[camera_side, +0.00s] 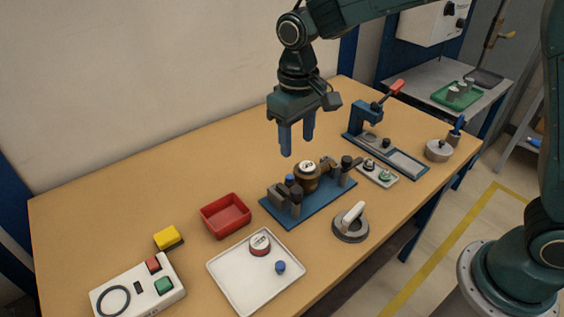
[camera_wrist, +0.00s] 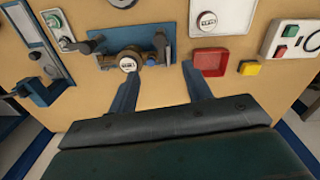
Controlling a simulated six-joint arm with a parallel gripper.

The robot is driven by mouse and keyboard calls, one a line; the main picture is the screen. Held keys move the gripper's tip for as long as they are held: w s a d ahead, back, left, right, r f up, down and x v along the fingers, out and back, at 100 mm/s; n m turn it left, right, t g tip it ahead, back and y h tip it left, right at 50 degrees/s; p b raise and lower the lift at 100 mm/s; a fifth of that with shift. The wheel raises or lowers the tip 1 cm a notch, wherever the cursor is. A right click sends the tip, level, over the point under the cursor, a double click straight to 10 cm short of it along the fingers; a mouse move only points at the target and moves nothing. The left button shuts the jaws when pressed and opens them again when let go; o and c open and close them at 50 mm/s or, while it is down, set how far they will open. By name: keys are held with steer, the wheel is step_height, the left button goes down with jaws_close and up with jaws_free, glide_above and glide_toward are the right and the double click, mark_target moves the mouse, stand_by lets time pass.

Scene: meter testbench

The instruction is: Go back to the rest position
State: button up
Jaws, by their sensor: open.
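My gripper (camera_side: 297,140) hangs above the table, fingers pointing down, open with nothing between the fingers. In the side view it is above and slightly behind the blue fixture plate (camera_side: 318,208), apart from it. In the wrist view its two fingers (camera_wrist: 162,85) are spread, with bare table between them. A brass-coloured meter body (camera_side: 306,180) with a white round dial stands in the fixture among grey and dark clamps. It also shows in the wrist view (camera_wrist: 128,64), beyond the left fingertip.
The wooden table (camera_side: 110,205) holds a red bin (camera_side: 226,215), a white tray (camera_side: 228,272) with a round dial part, a control box (camera_side: 138,290), a yellow block (camera_side: 168,237), a round handled tool (camera_side: 351,223) and a blue press (camera_side: 368,125). The table's back left is clear.

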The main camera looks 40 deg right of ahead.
steer(key=shift+r, duration=0.15)
steer(key=s+d+r+t, duration=0.2)
steer(key=s+d+r, duration=0.6)
steer(key=s+r, duration=0.15)
steer(key=s+d+m+t, duration=0.1)
steer(key=s+d+t, duration=0.2)
steer(key=s, duration=1.1)
steer(key=d+f, duration=0.1)
steer(key=d, duration=0.2)
steer(key=shift+s+m+t, duration=0.25)
steer(key=shift+m+t, duration=0.05)
steer(key=shift+w+r, duration=0.1)
